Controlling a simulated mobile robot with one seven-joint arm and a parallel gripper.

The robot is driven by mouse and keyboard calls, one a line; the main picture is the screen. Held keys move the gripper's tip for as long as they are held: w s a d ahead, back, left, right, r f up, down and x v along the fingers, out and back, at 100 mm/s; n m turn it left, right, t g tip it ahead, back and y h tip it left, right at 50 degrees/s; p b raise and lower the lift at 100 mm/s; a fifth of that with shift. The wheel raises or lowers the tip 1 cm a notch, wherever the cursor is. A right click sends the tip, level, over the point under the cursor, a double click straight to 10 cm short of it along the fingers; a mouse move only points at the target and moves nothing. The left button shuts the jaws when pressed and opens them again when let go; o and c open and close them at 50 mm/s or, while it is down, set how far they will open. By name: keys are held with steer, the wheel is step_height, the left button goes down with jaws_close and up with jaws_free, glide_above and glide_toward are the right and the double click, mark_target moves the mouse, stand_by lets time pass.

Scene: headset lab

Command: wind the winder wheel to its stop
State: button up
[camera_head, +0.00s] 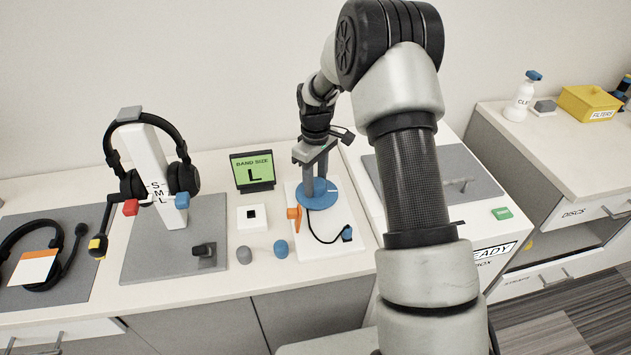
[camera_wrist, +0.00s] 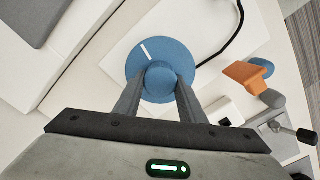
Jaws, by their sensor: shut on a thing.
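The blue winder wheel (camera_head: 318,198) lies flat on a white base plate (camera_head: 318,244) on the bench. In the wrist view the wheel (camera_wrist: 137,66) has a white line on its rim and a round blue knob (camera_wrist: 160,78) in its middle. My gripper (camera_head: 317,180) points down over the wheel. In the wrist view its two fingers (camera_wrist: 160,80) are shut on the knob, one on each side. An orange part (camera_head: 293,213) stands beside the wheel on the plate. A black cable (camera_head: 316,230) runs from the wheel to a blue plug (camera_head: 347,233).
A screen (camera_head: 252,171) reading "BAND SIZE L" stands behind, left of the plate. A headset stand (camera_head: 165,205) with headphones is farther left. Small grey and blue knobs (camera_head: 281,249) sit by the plate's front left. A box with a grey lid (camera_head: 470,172) stands to the right.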

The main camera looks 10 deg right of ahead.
mark_target(317, 181)
steer(key=m, duration=0.7)
steer(key=shift+d, duration=0.1)
steer(key=m, duration=0.4)
steer(key=shift+d, duration=0.1)
steer(key=shift+m, duration=1.8)
steer(key=o, duration=1)
steer(key=shift+o, duration=0.2)
step_height(317, 181, up, 18)
steer(key=p, duration=0.2)
steer(key=shift+f, duration=0.25)
